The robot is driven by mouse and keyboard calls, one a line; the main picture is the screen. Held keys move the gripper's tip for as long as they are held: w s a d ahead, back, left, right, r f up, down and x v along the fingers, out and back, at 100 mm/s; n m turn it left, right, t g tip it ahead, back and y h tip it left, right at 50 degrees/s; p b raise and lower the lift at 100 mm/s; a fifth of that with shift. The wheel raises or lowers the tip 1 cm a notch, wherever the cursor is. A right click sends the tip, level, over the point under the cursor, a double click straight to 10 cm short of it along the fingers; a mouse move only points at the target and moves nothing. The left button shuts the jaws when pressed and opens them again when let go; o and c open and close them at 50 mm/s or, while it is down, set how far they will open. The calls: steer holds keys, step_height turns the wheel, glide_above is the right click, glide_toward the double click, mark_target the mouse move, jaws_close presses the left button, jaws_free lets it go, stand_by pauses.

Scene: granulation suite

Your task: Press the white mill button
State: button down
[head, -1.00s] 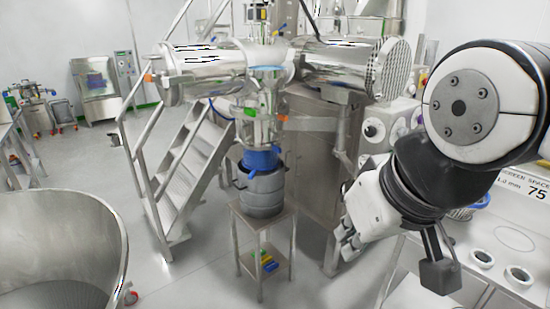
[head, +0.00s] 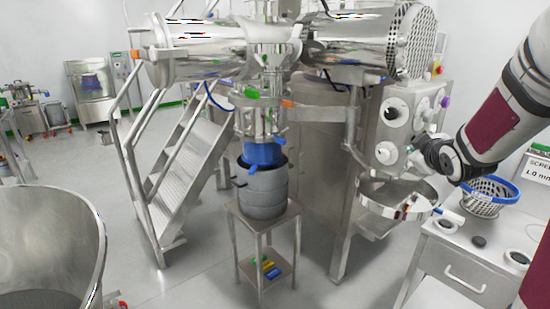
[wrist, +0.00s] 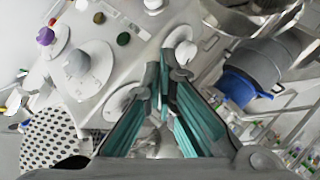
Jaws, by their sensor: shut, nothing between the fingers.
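A grey control panel (head: 412,88) stands right of centre in the head view, with several knobs and buttons on white discs. In the wrist view, a white button on a round disc (wrist: 184,48) sits just beyond my fingertips. Another white button (wrist: 153,5) is at the top edge. No label is readable, so I cannot tell which is the mill button. My gripper (wrist: 165,65) has its teal-sided fingers together and empty, pointing at the panel. Contact is not clear. In the head view my gripper (head: 418,158) is small and dark before the panel's lower part.
A blue-rimmed basket (head: 488,196) stands on the right bench. Steel stairs (head: 180,175) are left.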

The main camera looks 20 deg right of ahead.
steer(key=s+d+f+t+b, duration=0.2)
steer(key=d+f, duration=0.2)
steer(key=d, duration=0.3)
steer(key=s+d+f+n+t+h+b, duration=0.1)
steer(key=s+d+f+t+b, duration=0.1)
steer(key=d+f, duration=0.3)
steer(key=d+t, duration=0.1)
steer(key=d, duration=0.2)
steer(key=shift+f, duration=0.15)
steer(key=w+a+b, duration=0.1)
steer(key=w, duration=0.1)
steer(key=w+a+b, duration=0.1)
steer(key=w, duration=0.2)
steer(key=w+a+b, duration=0.1)
steer(key=w, duration=0.1)
steer(key=shift+w+f, duration=0.1)
steer(key=shift+w, duration=0.05)
steer(key=shift+w+a+b, duration=0.25)
steer(key=shift+w+b, duration=0.15)
stand_by(0.4)
steer(key=shift+w+a+b, duration=0.15)
steer(key=shift+w+b, duration=0.2)
steer(key=shift+w, duration=0.05)
